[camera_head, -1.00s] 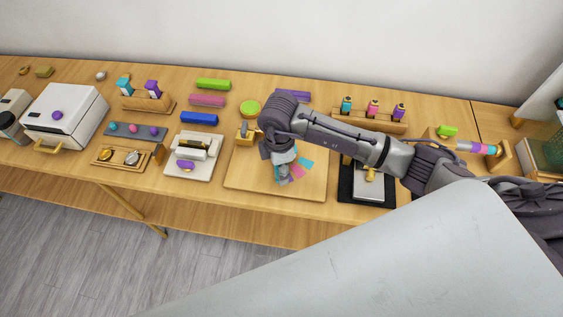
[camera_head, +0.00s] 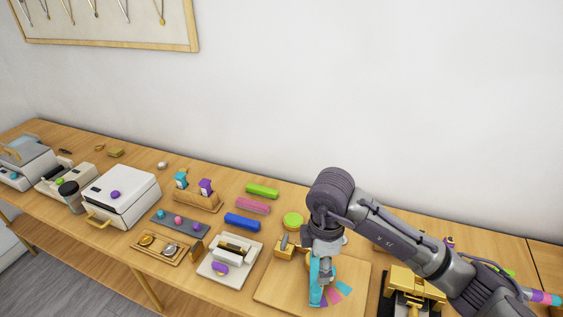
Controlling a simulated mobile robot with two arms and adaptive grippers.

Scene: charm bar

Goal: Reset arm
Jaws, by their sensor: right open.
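My right arm comes in from the lower right. Its gripper (camera_head: 321,277) points down over the wooden board (camera_head: 273,295) on the table and is open. A fan of coloured strips (camera_head: 338,292), pink, purple and teal, lies on the board just beside and below the fingers. A larger teal shape shows at the fingers; I cannot tell whether they touch it. My left gripper is not in view.
A small gold tool (camera_head: 284,248) stands at the board's back left edge. A gold press (camera_head: 418,285) stands right of the board, partly behind my arm. Left are a white tray (camera_head: 219,272), coloured bars (camera_head: 242,221) and a white box (camera_head: 125,193).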

